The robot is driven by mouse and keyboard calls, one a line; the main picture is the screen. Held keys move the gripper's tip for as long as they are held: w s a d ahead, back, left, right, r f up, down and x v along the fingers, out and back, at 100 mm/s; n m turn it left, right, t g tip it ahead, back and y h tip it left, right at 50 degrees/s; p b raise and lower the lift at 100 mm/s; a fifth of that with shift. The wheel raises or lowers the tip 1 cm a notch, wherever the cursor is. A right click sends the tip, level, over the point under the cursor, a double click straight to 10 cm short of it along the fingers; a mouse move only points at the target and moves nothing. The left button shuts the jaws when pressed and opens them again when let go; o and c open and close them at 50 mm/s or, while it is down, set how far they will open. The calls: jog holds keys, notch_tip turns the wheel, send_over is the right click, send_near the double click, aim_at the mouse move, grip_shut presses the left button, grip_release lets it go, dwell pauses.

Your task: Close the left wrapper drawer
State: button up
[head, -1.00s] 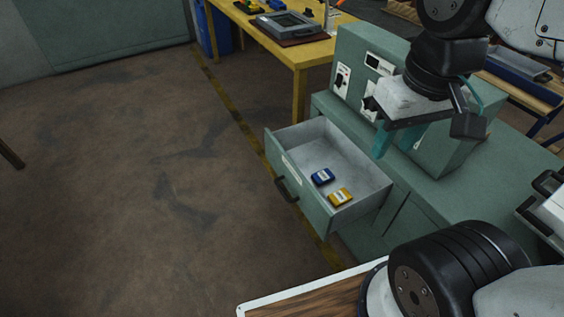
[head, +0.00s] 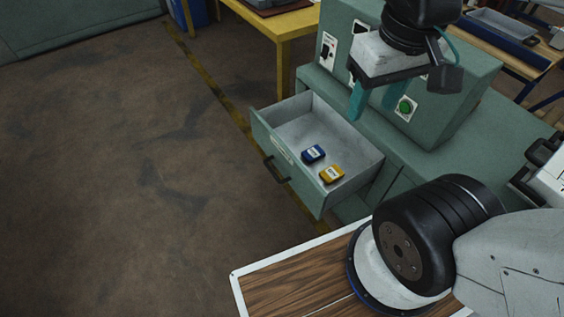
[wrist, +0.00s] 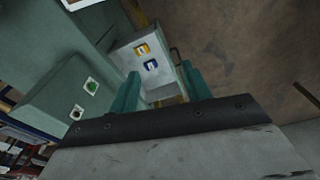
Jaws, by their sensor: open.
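The drawer (head: 308,187) stands pulled out from the green cabinet. It has a dark handle (head: 274,170) on its front panel. A blue packet (head: 313,154) and a yellow packet (head: 331,174) lie inside it. My gripper (head: 373,104) is open and empty, with teal fingers, above and behind the drawer near the control box. In the wrist view the drawer's inside (wrist: 135,50) shows beyond the open fingers (wrist: 160,90), with the packets in it. The fingers appear apart from the drawer.
A green control box (head: 450,110) with switches and a green button stands on the cabinet top behind the drawer. A yellow table (head: 270,25) is at the back. A wood-topped surface (head: 290,275) is in front. The floor left of the drawer is clear.

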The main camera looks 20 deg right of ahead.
jog(key=shift+w+a+f+n+g, duration=0.2)
jog(key=shift+a+f+n+g, duration=0.1)
jog(key=shift+a+f, duration=0.15)
jog(key=shift+w+a+f+n+g, duration=0.2)
jog(key=shift+a+f+g, duration=0.1)
jog(key=shift+f, duration=0.2)
grip_shut()
jog(key=w+a+f+n+h, duration=0.3)
jog(key=w+a+f+n, duration=0.15)
jog(key=f, duration=0.55)
jog(key=w+a+f+n+h, duration=0.35)
jog(key=f+n, duration=0.25)
jog(key=f, duration=0.5)
jog(key=w+a+f+n+h, duration=0.3)
jog(key=w+f+n, duration=0.25)
jog(key=f, duration=0.45)
jog(key=n+t, duration=0.2)
jog(key=n, duration=0.1)
send_near(301, 173)
jog(key=shift+y, duration=0.35)
jog(key=shift+r+x, duration=0.2)
jog(key=shift+x, duration=2.75)
